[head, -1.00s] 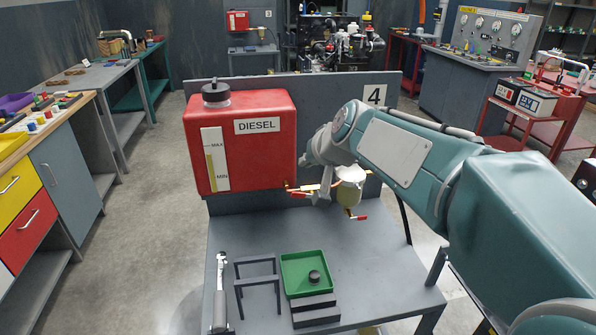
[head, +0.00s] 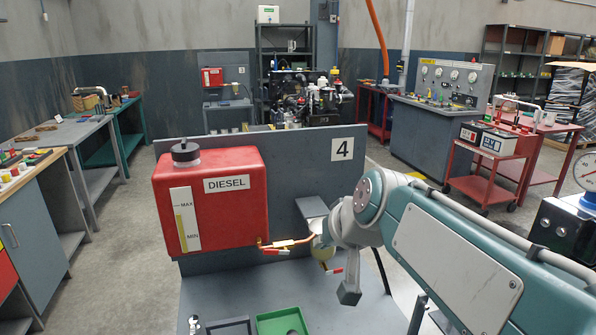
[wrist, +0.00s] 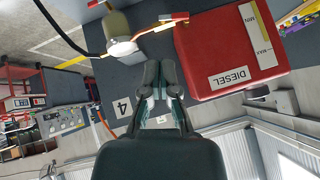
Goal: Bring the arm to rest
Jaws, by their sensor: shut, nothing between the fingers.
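My arm reaches in from the lower right in the head view. Its wrist (head: 352,222) is in front of the grey panel (head: 295,180) marked 4, at the right of the red diesel tank (head: 215,196). In the wrist view my gripper (wrist: 160,68) is shut, with nothing between its fingers. The tank (wrist: 225,55) is on the right there, and the pale fuel filter (wrist: 119,30) is at upper left, apart from the fingertips. In the head view the filter (head: 319,250) is partly hidden by my wrist, and my fingers cannot be made out clearly.
A copper fuel line (head: 290,242) with red-handled valves runs from the tank close to my wrist. A green tray (head: 281,322) sits on the bench (head: 240,290) below. A red cart (head: 490,175) stands at right, with open floor before it.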

